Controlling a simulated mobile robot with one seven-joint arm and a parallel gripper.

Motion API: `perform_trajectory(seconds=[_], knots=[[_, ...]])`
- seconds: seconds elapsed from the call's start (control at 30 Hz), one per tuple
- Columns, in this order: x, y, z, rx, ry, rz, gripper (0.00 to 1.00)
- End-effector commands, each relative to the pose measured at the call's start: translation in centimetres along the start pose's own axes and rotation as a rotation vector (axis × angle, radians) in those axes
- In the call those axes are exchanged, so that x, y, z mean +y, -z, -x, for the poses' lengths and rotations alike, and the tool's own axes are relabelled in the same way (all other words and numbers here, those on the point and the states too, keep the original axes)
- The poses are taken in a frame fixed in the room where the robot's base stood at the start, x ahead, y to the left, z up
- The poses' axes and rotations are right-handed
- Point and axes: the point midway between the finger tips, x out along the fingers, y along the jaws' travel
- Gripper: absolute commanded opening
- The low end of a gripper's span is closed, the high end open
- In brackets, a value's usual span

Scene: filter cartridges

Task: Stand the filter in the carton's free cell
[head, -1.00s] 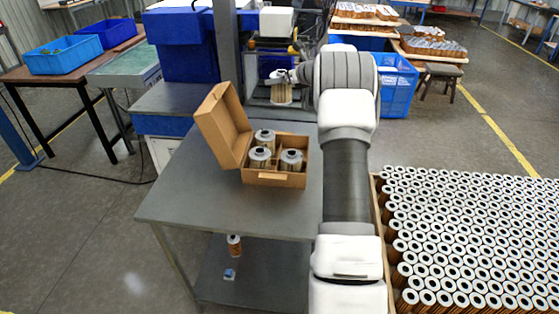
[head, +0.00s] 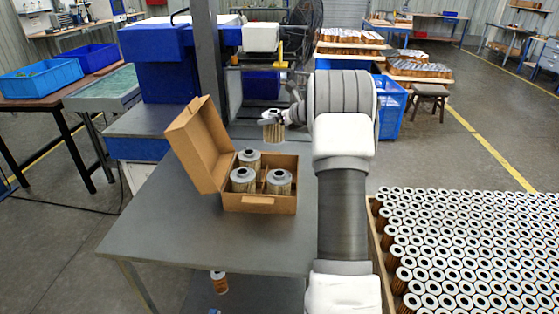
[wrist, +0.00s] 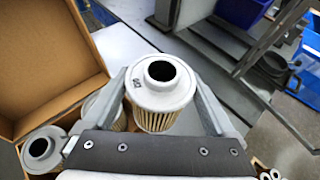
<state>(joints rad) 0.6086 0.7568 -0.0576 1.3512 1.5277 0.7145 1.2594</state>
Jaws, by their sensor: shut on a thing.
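My gripper (head: 274,114) is shut on a filter (head: 273,131), a pleated cartridge with a pale cap, held upright in the air just behind the carton. In the wrist view the filter (wrist: 158,115) sits between the two fingers, its dark centre hole facing up. The open cardboard carton (head: 259,208) stands on the grey table with its lid tilted up at the left. Three filters stand in it: back left (head: 249,161), front left (head: 243,181) and front right (head: 279,182). The back right cell is empty, and the held filter is above and behind it.
The grey table (head: 165,225) has bare room left and in front of the carton. The raised lid (head: 200,145) is a wall at the left. A grey post (head: 204,60) and a machine stand behind. A crate of many filters (head: 470,245) is at the right.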

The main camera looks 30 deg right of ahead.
Motion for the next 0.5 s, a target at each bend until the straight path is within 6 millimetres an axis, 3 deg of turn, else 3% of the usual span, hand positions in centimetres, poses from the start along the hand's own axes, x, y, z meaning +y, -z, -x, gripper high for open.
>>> perform_trajectory(seconds=[0.3, 0.5], knots=[[1.8, 5.3, 3.1, 0.0, 0.0, -0.002, 0.32], [2.4, 6.8, 4.2, -0.001, -0.001, 0.0, 0.32]])
